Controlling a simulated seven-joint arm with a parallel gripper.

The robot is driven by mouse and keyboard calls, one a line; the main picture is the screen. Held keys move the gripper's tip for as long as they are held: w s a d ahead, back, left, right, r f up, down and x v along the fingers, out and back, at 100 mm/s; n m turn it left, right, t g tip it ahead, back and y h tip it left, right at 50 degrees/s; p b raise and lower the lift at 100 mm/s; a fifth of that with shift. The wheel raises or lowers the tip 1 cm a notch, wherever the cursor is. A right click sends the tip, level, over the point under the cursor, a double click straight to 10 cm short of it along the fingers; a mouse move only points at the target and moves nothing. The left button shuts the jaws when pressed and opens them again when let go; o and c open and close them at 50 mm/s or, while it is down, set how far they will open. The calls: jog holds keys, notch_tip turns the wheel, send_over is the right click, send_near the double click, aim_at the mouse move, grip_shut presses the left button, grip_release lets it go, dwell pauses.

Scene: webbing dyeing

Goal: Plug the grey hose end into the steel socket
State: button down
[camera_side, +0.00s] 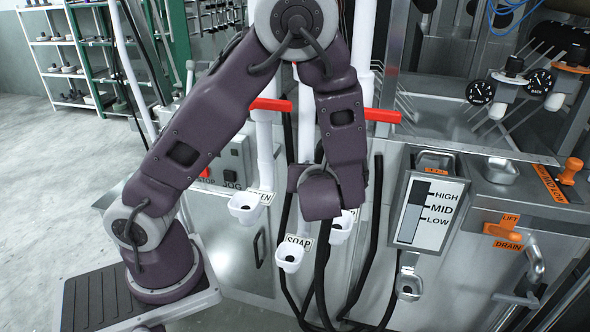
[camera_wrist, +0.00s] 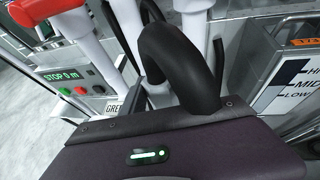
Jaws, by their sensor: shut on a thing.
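My gripper (camera_side: 320,196) hangs in front of the machine's steel front, among dark hoses, in the side view. Its purple housing hides the fingertips there. In the wrist view the housing (camera_wrist: 170,150) fills the bottom, with a thick black loop rising behind it. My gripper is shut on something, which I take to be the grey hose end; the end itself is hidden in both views. A small steel fitting (camera_side: 408,284) sits low under the level gauge, right of my gripper. I cannot tell whether it is the steel socket.
White cups hang under white pipes, among them the SOAP cup (camera_side: 289,255) and another cup (camera_side: 247,207) to its left. Red handles (camera_side: 383,116) stick out above. The level gauge (camera_side: 428,212) and orange drain handle (camera_side: 502,231) are at right. Open floor lies at left.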

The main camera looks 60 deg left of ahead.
jog(key=w+d+m+t+h, duration=0.6)
jog(key=w+d+m+h, duration=0.4)
jog(key=w+d, duration=0.9)
jog(key=shift+w+a+f, duration=0.1)
jog(key=shift+a+f, duration=0.1)
jog(key=shift+f, duration=4.5)
jog(key=shift+w+a+f, duration=0.1)
jog(key=shift+a+f, duration=0.05)
jog(key=shift+f, duration=4.55)
jog(key=shift+a+f, duration=0.2)
jog(key=shift+f, duration=4.5)
jog(key=c, duration=0.9)
grip_release()
jog(key=shift+o, duration=0.2)
jog(key=shift+s, duration=0.1)
